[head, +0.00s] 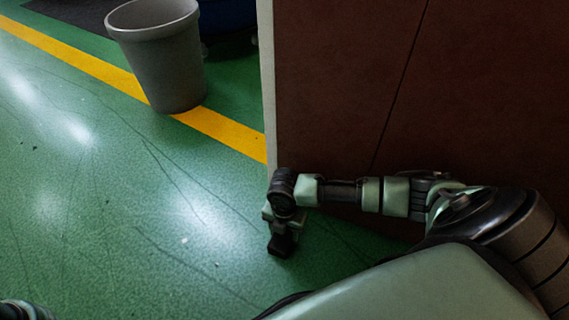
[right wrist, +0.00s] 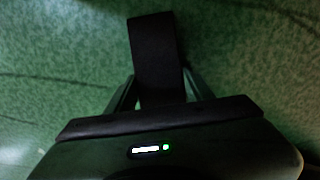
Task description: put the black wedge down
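The black wedge (right wrist: 155,58) shows in the right wrist view as a dark block between the two fingers of my right gripper (right wrist: 158,92). The gripper is shut on it. In the head view my right gripper (head: 281,232) points down beside the brown panel's left edge, with the dark wedge (head: 281,245) at its lower end. The green floor lies below; I cannot tell from these views whether the wedge touches it. Of my left arm only a small part shows at the bottom left of the head view, and its gripper is not in view.
A brown panelled body (head: 330,90) with a pale edge stands right beside my right arm. A grey bin (head: 165,60) stands at the yellow floor line (head: 75,65) at the upper left. The green floor (head: 90,200) left of my right gripper is clear.

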